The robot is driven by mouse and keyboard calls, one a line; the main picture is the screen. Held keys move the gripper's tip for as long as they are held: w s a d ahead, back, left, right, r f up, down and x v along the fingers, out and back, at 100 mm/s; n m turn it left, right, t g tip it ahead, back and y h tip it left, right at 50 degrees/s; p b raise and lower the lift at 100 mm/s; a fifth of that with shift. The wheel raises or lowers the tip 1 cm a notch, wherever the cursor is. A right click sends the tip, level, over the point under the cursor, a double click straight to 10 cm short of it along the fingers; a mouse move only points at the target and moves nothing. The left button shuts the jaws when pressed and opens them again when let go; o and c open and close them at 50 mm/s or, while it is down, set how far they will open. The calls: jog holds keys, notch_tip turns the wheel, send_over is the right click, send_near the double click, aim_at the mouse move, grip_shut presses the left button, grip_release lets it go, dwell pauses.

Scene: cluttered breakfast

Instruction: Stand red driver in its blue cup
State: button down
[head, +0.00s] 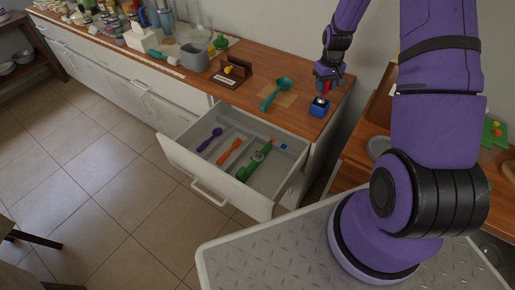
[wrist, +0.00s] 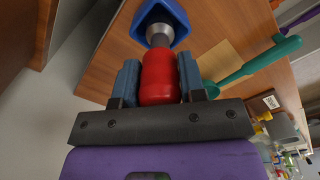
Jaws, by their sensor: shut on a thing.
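My gripper (head: 323,82) is above the right end of the wooden counter, pointing down. In the wrist view its two blue-grey fingers (wrist: 159,66) are shut on the red driver (wrist: 160,80), one on each side of the handle. The driver also shows as a small red patch in the head view (head: 324,87). The blue cup (head: 318,108) stands on the counter directly below. In the wrist view the driver's grey metal end reaches into the outline of the cup's opening (wrist: 179,24). How deep the tip sits is hidden.
A green ladle (head: 275,93) lies on the counter left of the cup, near a tan square (head: 286,98). A dark wooden holder (head: 234,68) stands farther left. Below, an open drawer (head: 207,175) holds purple, orange and green utensils. Counter around the cup is mostly clear.

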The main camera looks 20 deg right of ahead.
jog(key=shift+f, duration=1.35)
dwell(0.3)
jog(key=c, duration=0.6)
grip_release()
notch_tip(320, 180, up, 10)
jog(key=shift+r, duration=0.2)
jog(key=shift+a+r, duration=0.15)
jog(key=shift+r, duration=0.4)
jog(key=s+a+r+t, duration=0.1)
jog(key=s+a+r, duration=0.25)
jog(key=r, duration=0.35)
jog(key=s+a+r+t, duration=0.1)
jog(key=s+a+r, duration=0.25)
jog(key=r, duration=0.35)
jog(key=s+a+r, duration=0.3)
jog(key=a+r, duration=0.1)
jog(key=r, duration=0.3)
jog(key=s+a+r+t, duration=0.1)
jog(key=s+a+r, duration=0.1)
jog(key=s, duration=0.5)
jog(key=s+a+r+t, duration=0.1)
jog(key=s+a+r, duration=0.2)
jog(key=s, duration=0.3)
jog(key=s+a+r+t, duration=0.1)
jog(key=s+a+r, duration=0.1)
jog(key=s, duration=0.5)
jog(key=shift+s+a+r, duration=0.35)
jog(key=shift+a+r, duration=0.05)
jog(key=shift+r, duration=0.25)
